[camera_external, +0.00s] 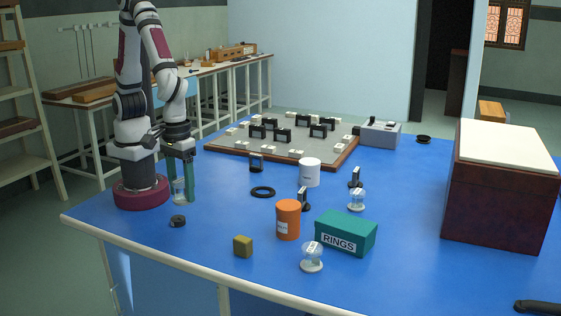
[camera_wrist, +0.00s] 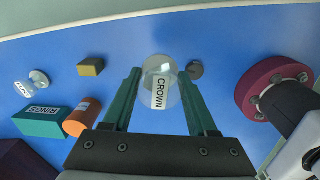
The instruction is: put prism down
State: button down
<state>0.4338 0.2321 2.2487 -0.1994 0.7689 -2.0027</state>
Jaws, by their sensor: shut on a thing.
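The prism (camera_wrist: 160,85) is a clear glass piece on a round pale base with a white label reading CROWN. In the wrist view it sits between the two green fingers of my gripper (camera_wrist: 160,80), which is shut on it. In the outside view my gripper (camera_external: 181,180) points down at the left end of the blue table, next to my base, with the prism (camera_external: 179,190) low between the fingertips. The prism looks upright, at or just above the table top; I cannot tell if its base touches.
A small dark disc (camera_external: 178,221) lies close in front of the prism. An olive cube (camera_external: 243,246), orange jar (camera_external: 288,220), teal RINGS box (camera_external: 346,233) and two similar glass pieces (camera_external: 312,257) (camera_external: 357,200) stand to the right. A black ring (camera_external: 263,192) lies flat. Blue table around the gripper is mostly clear.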

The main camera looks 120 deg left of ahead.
jog(key=w+a+n, duration=0.4)
jog(key=a+n, duration=0.2)
jog(key=a, duration=0.4)
jog(key=n, duration=0.5)
send_over(264, 189)
notch_tip(264, 189, down, 6)
jog(key=shift+d+r, duration=0.1)
jog(key=shift+r, duration=0.05)
notch_tip(264, 189, down, 3)
jog(key=shift+s+f, duration=0.1)
jog(key=shift+f, duration=0.35)
jog(key=shift+f, duration=0.15)
jog(key=shift+c, duration=1)
grip_release()
